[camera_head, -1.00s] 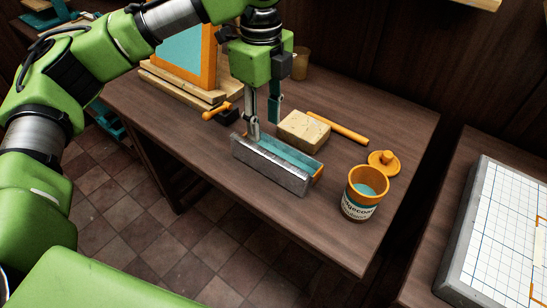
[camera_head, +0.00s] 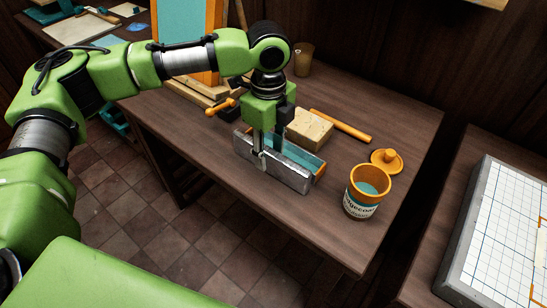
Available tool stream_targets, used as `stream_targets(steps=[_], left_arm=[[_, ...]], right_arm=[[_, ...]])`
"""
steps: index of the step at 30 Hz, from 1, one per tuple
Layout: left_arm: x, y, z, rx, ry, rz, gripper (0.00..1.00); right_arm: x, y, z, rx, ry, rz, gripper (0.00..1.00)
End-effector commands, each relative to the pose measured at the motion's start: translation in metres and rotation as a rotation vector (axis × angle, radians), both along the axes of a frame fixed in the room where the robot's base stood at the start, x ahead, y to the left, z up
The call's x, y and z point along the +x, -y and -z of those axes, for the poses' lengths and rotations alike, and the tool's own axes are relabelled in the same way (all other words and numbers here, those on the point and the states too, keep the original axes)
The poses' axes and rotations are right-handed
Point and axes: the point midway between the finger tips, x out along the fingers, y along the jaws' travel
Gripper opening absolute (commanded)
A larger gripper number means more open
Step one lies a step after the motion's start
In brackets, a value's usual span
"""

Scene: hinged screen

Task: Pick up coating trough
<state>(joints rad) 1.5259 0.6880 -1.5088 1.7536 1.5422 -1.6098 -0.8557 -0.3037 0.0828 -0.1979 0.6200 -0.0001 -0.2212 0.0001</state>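The coating trough (camera_head: 291,176) is a long grey metal trough with a teal inside and an orange end. It lies near the front edge of the wooden table. My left gripper (camera_head: 268,151) points down over its left half. One finger overlaps the outer face of the front wall and the other reaches down behind that wall. The fingers look apart, with a gap between them; contact with the wall cannot be made out. The gripper hides part of the trough's left half. My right gripper is not in view.
A tan block (camera_head: 310,128) lies close behind the trough, with an orange stick (camera_head: 340,126) behind it. An open orange-rimmed can (camera_head: 366,193) stands to the right, its orange lid (camera_head: 386,161) nearby. A framed teal screen (camera_head: 186,38) stands at the back left.

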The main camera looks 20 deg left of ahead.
Motion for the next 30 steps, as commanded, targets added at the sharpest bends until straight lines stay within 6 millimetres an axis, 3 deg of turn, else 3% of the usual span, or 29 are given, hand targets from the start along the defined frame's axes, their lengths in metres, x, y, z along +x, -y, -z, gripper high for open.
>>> stream_targets(steps=[1, 5, 6, 20, 25, 30], left_arm=[[0.000, 0.000, 0.000, 0.000, 0.000, 0.000, 0.36], [0.000, 0.000, 0.000, 0.000, 0.000, 0.000, 0.02], [0.000, 0.000, 0.000, 0.000, 0.000, 0.000, 0.00], [0.001, 0.001, -0.007, -0.002, 0.002, 0.000, 0.00], [0.001, 0.001, -0.032, -0.004, 0.004, 0.000, 0.00], [-0.028, 0.019, -0.072, -0.002, 0.006, 0.007, 0.00]], right_arm=[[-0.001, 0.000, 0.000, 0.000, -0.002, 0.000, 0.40], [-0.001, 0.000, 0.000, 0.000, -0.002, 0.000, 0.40], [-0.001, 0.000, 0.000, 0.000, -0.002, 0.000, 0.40], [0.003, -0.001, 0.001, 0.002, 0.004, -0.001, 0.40], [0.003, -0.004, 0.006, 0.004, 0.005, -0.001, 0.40], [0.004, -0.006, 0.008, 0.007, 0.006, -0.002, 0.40]])
